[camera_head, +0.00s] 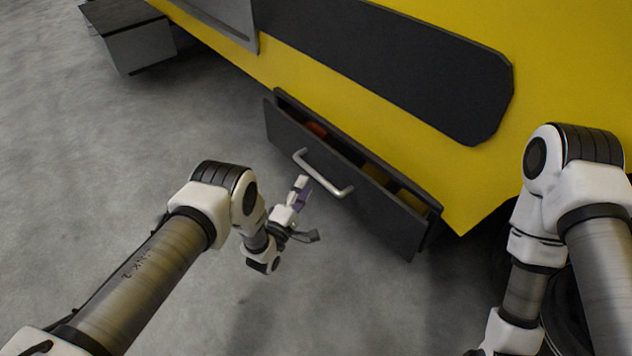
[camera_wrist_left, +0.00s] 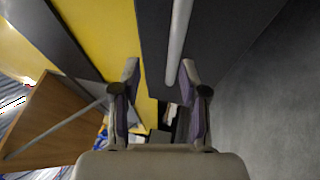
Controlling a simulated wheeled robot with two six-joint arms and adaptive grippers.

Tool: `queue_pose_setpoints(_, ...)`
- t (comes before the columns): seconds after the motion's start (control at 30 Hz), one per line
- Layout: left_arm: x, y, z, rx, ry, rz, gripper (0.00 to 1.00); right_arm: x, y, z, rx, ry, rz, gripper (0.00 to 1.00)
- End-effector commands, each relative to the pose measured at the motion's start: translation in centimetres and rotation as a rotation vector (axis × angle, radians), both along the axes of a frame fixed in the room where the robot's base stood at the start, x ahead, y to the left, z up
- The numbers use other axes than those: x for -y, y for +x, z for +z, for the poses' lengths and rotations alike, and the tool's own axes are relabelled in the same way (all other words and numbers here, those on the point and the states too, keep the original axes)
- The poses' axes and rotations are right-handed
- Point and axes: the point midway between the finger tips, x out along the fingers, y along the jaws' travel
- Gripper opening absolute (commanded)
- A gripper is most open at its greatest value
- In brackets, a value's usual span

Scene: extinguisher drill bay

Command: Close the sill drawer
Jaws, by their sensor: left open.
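The sill drawer (camera_head: 375,215) stands partly open at the base of the yellow body, with a dark front and a pale bar handle (camera_head: 318,176). Its inside shows as a narrow gap behind the front. My left gripper (camera_head: 308,208) is open and empty, just in front of the drawer front near the handle. In the left wrist view, the handle (camera_wrist_left: 177,45) runs down toward the space between the open fingers (camera_wrist_left: 160,72), closer to the right finger. I cannot tell whether they touch. My right gripper is out of view; only its arm shows.
A red-orange item (camera_head: 316,129) and yellowish items (camera_head: 412,201) lie inside the drawer. The yellow body (camera_head: 570,80) with a dark panel (camera_head: 400,65) rises behind it. Another grey box-like unit (camera_head: 140,48) juts out at the upper left. The grey floor (camera_head: 120,130) in front is clear.

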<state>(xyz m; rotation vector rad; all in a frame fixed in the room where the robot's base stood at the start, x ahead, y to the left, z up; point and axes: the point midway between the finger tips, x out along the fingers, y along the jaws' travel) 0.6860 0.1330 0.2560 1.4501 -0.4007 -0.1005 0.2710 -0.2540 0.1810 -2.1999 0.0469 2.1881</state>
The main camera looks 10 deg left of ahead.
Motion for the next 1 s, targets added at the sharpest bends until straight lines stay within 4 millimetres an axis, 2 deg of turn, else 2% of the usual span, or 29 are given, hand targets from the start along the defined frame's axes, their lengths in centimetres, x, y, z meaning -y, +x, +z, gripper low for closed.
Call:
queue_pose_setpoints(0.03,0.5,-0.7,-1.6,-0.016,-0.002,-0.007,0.43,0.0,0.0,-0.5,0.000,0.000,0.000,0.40)
queue_pose_setpoints(0.13,0.6,-0.5,-2.3,-0.026,-0.001,-0.006,0.43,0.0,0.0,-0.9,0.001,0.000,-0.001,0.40)
queue_pose_setpoints(0.5,2.5,5.5,-1.2,-0.024,0.000,-0.003,0.43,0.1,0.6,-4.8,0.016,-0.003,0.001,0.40)
queue_pose_setpoints(0.63,2.8,6.3,-0.8,-0.026,0.001,-0.002,0.43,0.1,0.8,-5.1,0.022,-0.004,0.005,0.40)
queue_pose_setpoints(0.83,2.8,6.4,-0.6,-0.027,0.001,-0.001,0.43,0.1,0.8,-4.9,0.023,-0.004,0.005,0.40)
queue_pose_setpoints(0.93,2.8,6.4,-0.6,-0.027,0.001,-0.001,0.08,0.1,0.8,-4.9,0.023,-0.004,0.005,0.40)
queue_pose_setpoints(0.97,2.8,6.4,-0.6,-0.027,0.001,-0.001,0.00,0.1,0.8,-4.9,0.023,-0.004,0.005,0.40)
queue_pose_setpoints(1.0,2.8,6.4,-0.6,-0.027,0.001,-0.001,0.00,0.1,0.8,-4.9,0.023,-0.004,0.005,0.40)
